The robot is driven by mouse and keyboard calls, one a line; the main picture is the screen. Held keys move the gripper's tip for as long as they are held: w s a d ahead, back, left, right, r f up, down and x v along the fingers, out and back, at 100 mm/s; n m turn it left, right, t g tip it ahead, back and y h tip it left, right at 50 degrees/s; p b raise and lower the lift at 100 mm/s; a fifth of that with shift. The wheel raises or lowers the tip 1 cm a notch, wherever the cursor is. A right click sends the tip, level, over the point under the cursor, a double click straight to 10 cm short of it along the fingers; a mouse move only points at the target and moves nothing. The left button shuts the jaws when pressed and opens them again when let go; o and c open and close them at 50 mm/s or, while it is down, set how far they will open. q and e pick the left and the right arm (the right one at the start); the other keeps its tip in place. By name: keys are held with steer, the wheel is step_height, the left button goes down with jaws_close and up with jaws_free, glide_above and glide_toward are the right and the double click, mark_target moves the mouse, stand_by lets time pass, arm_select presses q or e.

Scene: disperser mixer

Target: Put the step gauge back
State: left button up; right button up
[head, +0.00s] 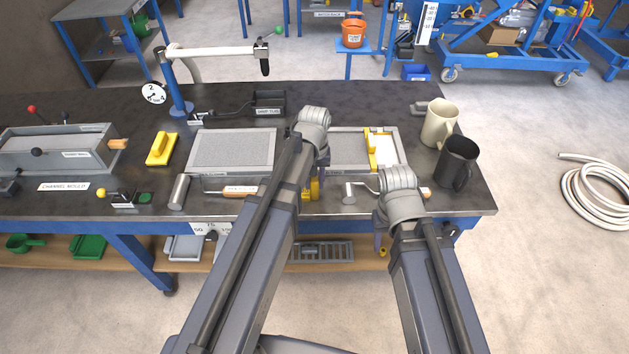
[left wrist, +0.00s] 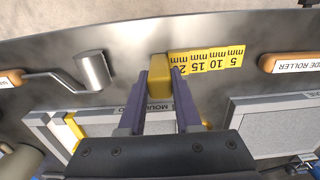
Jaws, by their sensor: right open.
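The yellow step gauge (left wrist: 208,60) has black mm marks and a yellow block at one end; it is over the front part of the dark bench. In the left wrist view my left gripper (left wrist: 160,82) has its fingers on both sides of that block and looks closed on it. In the head view a bit of yellow (head: 314,187) shows beside my left wrist, and the arm hides the rest. I cannot tell whether the gauge touches the bench. My right gripper (head: 398,181) is open over the front right of the bench; its fingertips are mostly hidden.
Two grey-framed trays (head: 233,132) lie behind, one with a yellow bar (head: 371,150). Metal rollers (left wrist: 93,69) flank the gauge. A cream mug (head: 439,124) and black mug (head: 457,163) stand at right. A yellow float (head: 161,149) and channel mould (head: 60,152) are at left.

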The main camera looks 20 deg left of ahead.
arm_select(q)
steer(key=o, duration=0.5)
steer(key=shift+o, duration=0.2)
steer(key=shift+r, duration=0.2)
step_height(320, 180, up, 8)
steer(key=p, duration=0.8)
steer(key=shift+f, duration=0.2)
steer(key=s+d+m+y, duration=0.1)
steer(key=s+d+m, duration=0.6)
steer(key=s+d, duration=0.3)
steer(key=s, duration=0.4)
steer(key=shift+s+d, duration=0.2)
